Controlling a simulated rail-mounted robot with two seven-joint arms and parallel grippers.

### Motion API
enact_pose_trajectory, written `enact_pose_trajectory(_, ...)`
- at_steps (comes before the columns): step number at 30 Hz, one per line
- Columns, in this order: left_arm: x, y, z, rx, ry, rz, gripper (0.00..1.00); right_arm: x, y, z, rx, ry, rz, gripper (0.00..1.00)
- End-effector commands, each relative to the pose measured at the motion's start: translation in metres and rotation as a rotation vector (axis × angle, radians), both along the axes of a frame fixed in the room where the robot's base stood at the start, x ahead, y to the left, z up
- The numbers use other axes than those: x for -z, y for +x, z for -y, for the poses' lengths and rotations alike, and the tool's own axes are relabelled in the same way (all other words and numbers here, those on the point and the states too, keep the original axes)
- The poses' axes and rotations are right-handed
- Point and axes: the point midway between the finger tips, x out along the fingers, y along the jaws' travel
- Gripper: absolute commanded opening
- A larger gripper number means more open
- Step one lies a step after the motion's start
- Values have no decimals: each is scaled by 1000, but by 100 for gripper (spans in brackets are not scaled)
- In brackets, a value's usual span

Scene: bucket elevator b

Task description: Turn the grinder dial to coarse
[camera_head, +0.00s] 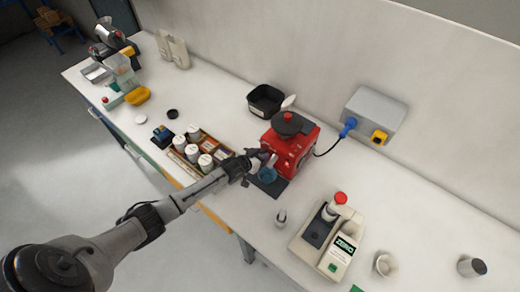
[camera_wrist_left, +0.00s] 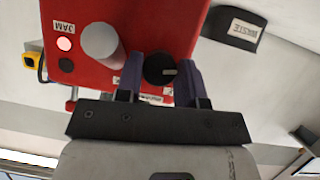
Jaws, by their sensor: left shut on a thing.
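The red grinder (camera_head: 299,150) stands at the back middle of the bench, with a dark round lid on top. My left gripper (camera_head: 262,158) is at its front face. In the left wrist view the red front face (camera_wrist_left: 185,25) fills the top, and my left gripper (camera_wrist_left: 160,80) has one finger on each side of the round black dial (camera_wrist_left: 157,69), shut on it. A light pointer line on the dial points toward the right finger. The labels beneath the dial are partly hidden by the gripper. My right gripper is not in view.
A grey spout (camera_wrist_left: 99,41) and a JAM light (camera_wrist_left: 64,43) are beside the dial. A blue cup (camera_head: 267,174) stands under the grinder's front. A black waste bin (camera_head: 266,101) is behind it. A jar tray (camera_head: 187,158) lies left; a beige device (camera_head: 327,240) stands right.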

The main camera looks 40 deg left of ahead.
Motion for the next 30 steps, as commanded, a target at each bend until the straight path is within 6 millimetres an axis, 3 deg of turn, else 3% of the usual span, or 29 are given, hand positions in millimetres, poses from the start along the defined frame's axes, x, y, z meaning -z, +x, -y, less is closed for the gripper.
enact_pose_trajectory(1, -5, 0, 3, 0, 41, 1, 12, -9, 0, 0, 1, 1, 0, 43)
enact_pose_trajectory(8, -2, 1, 4, 0, 251, -4, 12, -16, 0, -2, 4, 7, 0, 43)
enact_pose_trajectory(18, 1, 1, 5, 2, 499, -8, 12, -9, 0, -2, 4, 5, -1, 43)
enact_pose_trajectory(30, 0, 1, 5, 2, 633, -13, 12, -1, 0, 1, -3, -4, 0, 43)
